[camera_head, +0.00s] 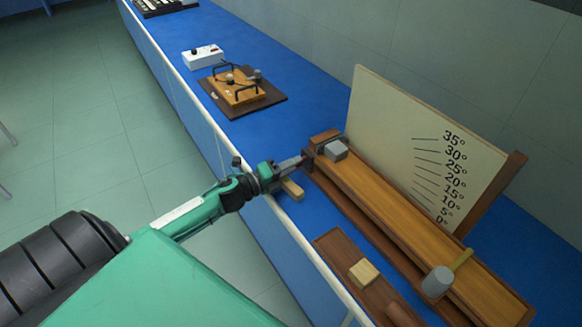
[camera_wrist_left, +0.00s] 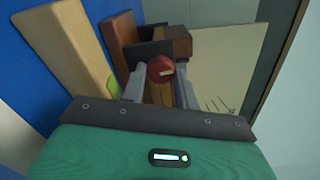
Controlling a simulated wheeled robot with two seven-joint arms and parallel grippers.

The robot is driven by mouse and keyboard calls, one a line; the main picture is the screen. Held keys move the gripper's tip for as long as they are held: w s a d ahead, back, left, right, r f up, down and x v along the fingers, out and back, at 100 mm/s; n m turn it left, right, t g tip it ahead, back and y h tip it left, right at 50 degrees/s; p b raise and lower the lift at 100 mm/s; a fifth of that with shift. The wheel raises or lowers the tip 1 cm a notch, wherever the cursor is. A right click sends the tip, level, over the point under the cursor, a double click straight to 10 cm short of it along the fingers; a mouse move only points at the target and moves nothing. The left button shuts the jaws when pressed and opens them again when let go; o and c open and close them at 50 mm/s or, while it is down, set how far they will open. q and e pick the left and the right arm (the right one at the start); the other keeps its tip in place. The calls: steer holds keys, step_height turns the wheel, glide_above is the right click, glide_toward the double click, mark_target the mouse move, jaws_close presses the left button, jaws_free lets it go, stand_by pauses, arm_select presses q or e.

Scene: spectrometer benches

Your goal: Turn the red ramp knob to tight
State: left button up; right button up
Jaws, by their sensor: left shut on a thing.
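The red ramp knob (camera_wrist_left: 161,69) shows in the left wrist view as a round red cap with a small pale mark. It sits at the end of the wooden ramp (camera_head: 390,193). My left gripper (camera_head: 303,160) has its two fingers on either side of the knob and is shut on it; it also shows in the left wrist view (camera_wrist_left: 160,85). In the head view the knob is mostly hidden by the fingers. My right gripper is not in view.
An angle board (camera_head: 410,135) marked 0° to 35° stands behind the ramp. A grey block (camera_head: 335,150) sits near the ramp's knob end. A mallet-like grey piece (camera_head: 437,281) lies at the near end. A wooden block (camera_head: 364,272) and wooden bar (camera_head: 292,190) lie nearby.

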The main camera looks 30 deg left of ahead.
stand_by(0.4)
arm_select(q)
steer(key=o, duration=1)
steer(key=shift+s+d, duration=0.1)
steer(key=shift+c, duration=0.2)
steer(key=shift+f, duration=0.1)
